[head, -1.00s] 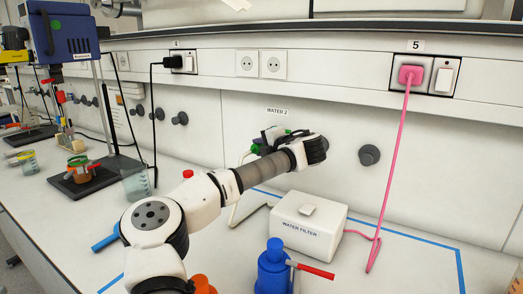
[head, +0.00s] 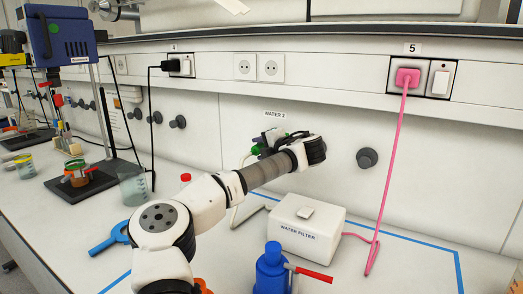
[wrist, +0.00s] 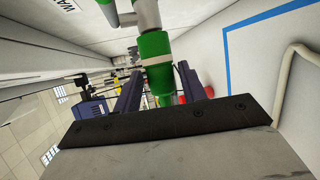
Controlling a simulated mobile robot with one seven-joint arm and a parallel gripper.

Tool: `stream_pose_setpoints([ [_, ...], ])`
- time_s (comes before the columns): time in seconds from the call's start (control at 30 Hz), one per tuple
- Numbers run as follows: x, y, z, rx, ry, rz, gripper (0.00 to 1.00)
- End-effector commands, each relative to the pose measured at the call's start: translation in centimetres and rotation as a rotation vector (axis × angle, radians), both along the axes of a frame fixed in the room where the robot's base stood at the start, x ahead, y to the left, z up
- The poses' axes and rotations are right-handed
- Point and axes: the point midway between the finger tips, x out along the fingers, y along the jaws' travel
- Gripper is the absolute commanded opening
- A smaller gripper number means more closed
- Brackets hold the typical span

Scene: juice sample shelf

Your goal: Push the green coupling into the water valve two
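The green coupling (wrist: 157,62) is between the two dark fingers of my gripper (wrist: 161,78) in the wrist view. The fingers sit close against its sides and appear shut on it. Its upper end lines up with a grey valve outlet (wrist: 146,14) and looks in contact with it; whether it is seated cannot be told. In the head view a bit of green (head: 256,150) shows at the left of my gripper, by the wall under the "WATER 2" label (head: 275,114). My wrist hides most of the valve there.
A white water filter box (head: 307,217) stands on the bench below my wrist, with a pale hose (head: 246,213) beside it. A pink cable (head: 393,170) hangs at the right. A blue bottle (head: 272,268) stands in front. Another wall knob (head: 367,158) is to the right.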

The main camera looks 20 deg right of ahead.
Motion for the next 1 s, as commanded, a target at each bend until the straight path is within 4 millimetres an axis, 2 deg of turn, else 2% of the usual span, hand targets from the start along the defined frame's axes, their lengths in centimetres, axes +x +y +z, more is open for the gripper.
stream_pose_setpoints([
  [0.1,0.0,0.0,0.0,0.000,0.000,0.000,0.53],
  [0.33,0.0,0.0,0.0,0.000,0.000,0.000,0.53],
  [0.47,-0.8,-0.2,0.1,-0.001,0.000,-0.002,0.53],
  [0.57,-2.3,-0.6,0.5,-0.001,-0.002,-0.003,0.53],
  [0.8,-7.5,-1.8,2.1,0.000,-0.004,-0.003,0.53],
  [1.0,-11.0,-2.5,3.3,0.000,-0.002,-0.002,0.53],
])
